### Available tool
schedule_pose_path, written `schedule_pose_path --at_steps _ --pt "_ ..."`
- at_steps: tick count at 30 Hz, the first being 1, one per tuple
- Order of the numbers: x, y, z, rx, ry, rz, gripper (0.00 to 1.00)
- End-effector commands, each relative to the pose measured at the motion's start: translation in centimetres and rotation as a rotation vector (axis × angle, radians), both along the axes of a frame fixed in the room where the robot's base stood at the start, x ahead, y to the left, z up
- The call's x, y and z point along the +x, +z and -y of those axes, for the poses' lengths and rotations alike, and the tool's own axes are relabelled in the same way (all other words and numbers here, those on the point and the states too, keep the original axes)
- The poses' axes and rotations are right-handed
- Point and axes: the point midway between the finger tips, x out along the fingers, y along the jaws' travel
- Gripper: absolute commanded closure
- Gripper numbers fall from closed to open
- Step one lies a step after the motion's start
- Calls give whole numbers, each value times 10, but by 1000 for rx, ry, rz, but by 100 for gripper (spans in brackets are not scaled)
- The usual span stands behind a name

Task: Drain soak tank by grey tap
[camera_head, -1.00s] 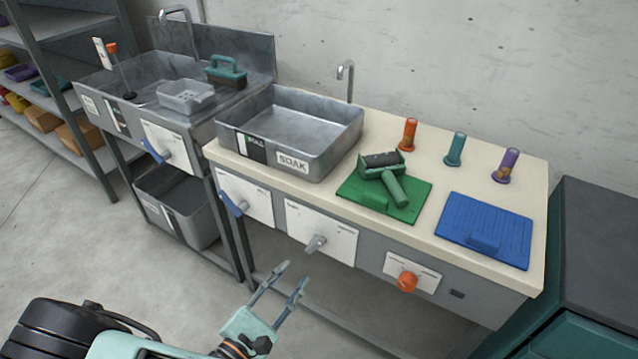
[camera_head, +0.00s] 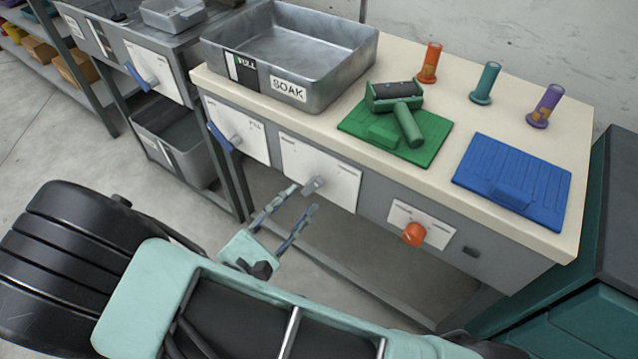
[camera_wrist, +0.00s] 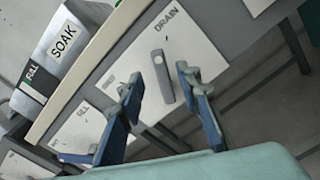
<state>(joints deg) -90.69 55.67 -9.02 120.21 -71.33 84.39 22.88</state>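The grey metal soak tank (camera_head: 290,55), labelled SOAK, stands on the left of the cream bench top. Below it on the bench front is the grey tap (camera_head: 313,185) on a white plate. In the wrist view the grey tap (camera_wrist: 163,76) is a lever on a plate marked DRAIN. My gripper (camera_head: 302,199) is open and empty, just in front of and slightly below the grey tap. In the wrist view my gripper (camera_wrist: 158,80) has its fingers apart, with the tap showing between them. I cannot tell whether they touch it. The tank's inside shows grey; its water level is unclear.
A blue tap (camera_head: 223,138) on the FILL plate sits left of the grey tap, and an orange knob (camera_head: 414,235) sits right. A green mat (camera_head: 425,150) with a roller and a blue mat (camera_head: 515,180) lie on the bench. A dark teal cabinet (camera_head: 590,270) stands right.

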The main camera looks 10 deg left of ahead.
Motion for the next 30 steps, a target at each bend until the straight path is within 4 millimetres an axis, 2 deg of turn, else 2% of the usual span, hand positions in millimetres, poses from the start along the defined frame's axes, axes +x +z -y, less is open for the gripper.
schedule_pose_path --at_steps 3,9,15,23,30 --pt "23 -2 10 1 -3 0 68" --pt "51 -1 21 2 -1 1 68" --pt "62 -1 26 1 0 -1 68" --pt "63 0 26 1 0 0 68" --pt "63 0 26 1 0 0 95"
